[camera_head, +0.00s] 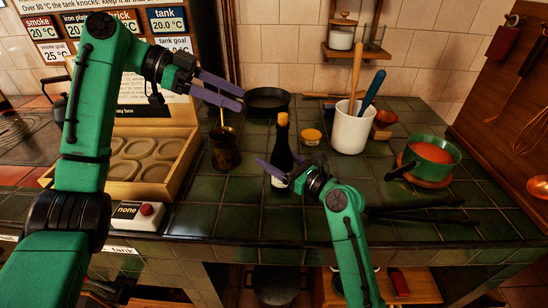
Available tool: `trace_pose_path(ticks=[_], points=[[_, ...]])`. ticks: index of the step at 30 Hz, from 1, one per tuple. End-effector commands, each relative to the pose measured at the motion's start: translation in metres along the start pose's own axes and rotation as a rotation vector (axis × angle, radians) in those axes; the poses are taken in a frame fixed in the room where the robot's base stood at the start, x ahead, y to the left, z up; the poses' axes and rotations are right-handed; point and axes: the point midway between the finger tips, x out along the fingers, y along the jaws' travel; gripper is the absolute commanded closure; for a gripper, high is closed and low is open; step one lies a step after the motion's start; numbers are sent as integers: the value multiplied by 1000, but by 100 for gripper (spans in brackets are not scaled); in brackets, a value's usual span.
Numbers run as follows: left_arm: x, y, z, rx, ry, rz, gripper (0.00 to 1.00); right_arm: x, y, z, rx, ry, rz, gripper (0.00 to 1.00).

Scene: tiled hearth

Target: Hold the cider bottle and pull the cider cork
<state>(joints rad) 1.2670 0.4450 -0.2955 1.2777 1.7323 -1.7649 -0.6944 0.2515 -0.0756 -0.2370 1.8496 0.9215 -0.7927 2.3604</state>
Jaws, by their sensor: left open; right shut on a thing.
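The dark cider bottle (282,142) stands upright on the green tiled top near the middle, with a pale label low on its side. A yellowish cork (283,118) shows at the top of its neck. My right gripper (277,162) is shut around the bottle's body from the front and partly hides its lower part. My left gripper (242,99) is open and empty, above and to the left of the cork, apart from it. Its purple fingers point right.
A small yellow-lidded jar (312,137) and a white utensil crock (350,130) stand to the right. A green pot (432,158) is farther right; a wooden tray (180,165) is left.

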Motion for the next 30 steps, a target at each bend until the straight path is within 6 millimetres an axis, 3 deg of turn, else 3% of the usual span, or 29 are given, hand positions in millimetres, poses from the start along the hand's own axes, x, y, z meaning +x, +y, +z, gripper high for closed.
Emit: trace_pose_path(ticks=[1,2,5,8,12,15,19,24,27,30], points=[[-7,0,0,0,2,-1,28,0,1,-2,2,4,2,100],[-10,0,0,0,2,0,36,0,1,-2,2,4,2,100],[-9,-2,6,-17,-7,-17,36,0,1,-2,2,4,2,100],[9,-13,26,-79,-36,-98,36,0,1,-2,2,4,2,100],[48,-29,66,-199,-53,-325,36,0,1,-2,2,4,2,100],[68,-25,79,-241,9,-500,36,0,1,-2,1,4,2,100],[77,4,68,-246,175,-664,36,0,0,-2,1,4,1,100],[67,51,32,-204,389,-752,36,0,0,-2,1,4,1,100],[63,62,21,-189,443,-766,36,0,0,-2,1,4,1,100],[66,58,16,-187,455,-769,36,0,0,-2,1,3,1,100]])
